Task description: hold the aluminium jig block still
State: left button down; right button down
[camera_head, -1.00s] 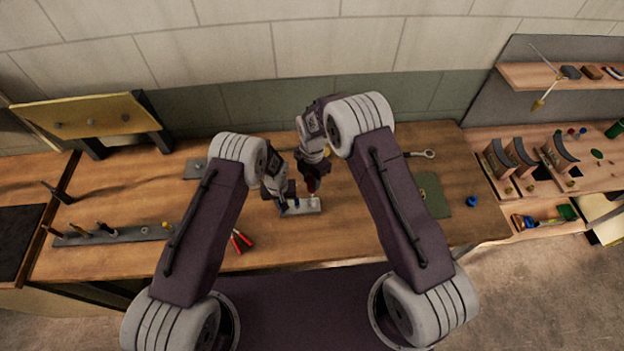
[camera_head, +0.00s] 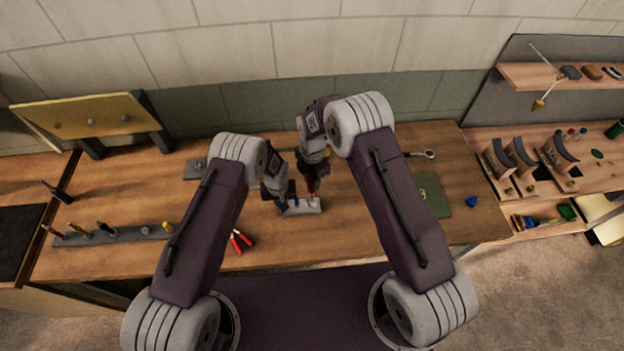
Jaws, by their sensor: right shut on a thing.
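The aluminium jig block (camera_head: 303,208), a small light grey block, lies flat on the wooden bench near its middle. My arms hide parts of the bench on both sides.
Red-handled pliers (camera_head: 240,240) lie in front of the block to the left. A tool strip (camera_head: 125,235) is further left. A green mat (camera_head: 432,194), a wrench (camera_head: 420,154) and a blue item (camera_head: 471,201) lie to the right. A yellow panel (camera_head: 80,115) stands at back left.

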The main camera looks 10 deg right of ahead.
jog(key=shift+r, duration=0.15)
jog(key=shift+r, duration=0.85)
jog(key=shift+r, duration=2.5)
pick_arm(q)
jog(key=c, duration=1.4)
grip_release()
jog(key=shift+o, duration=0.2)
jog(key=r, duration=0.4)
jog(key=s+r, duration=0.1)
jog(key=r, duration=0.7)
jog(key=shift+s, duration=0.2)
